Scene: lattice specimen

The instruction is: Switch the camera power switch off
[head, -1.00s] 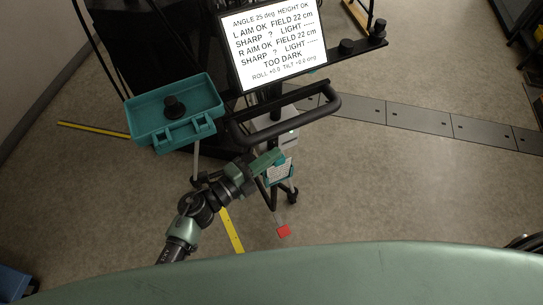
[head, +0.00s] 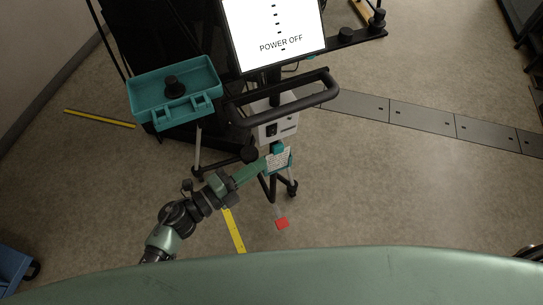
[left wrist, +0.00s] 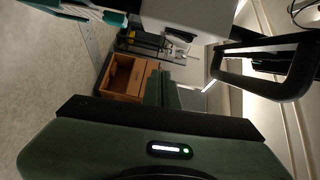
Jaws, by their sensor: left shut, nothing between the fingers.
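The camera power switch (head: 271,130) is a small black rocker on the front of a light grey box (head: 289,127) under the black handle. The screen (head: 273,25) above reads "POWER OFF". My left gripper (head: 260,165) is shut and empty, below and apart from the box, close to a labelled teal holder (head: 278,158). In the left wrist view, the grey box (left wrist: 195,14) is at the top, with a dark part on its lower face that may be the switch. The rocker's exact tilt is too small to tell. My right gripper is not in view.
A black handle bar (head: 300,107) juts out over the box; it also shows in the left wrist view (left wrist: 265,72). A teal tray (head: 205,97) with a black knob is at the left. A red tag (head: 282,223) is low near the stand's foot. Open floor lies at right.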

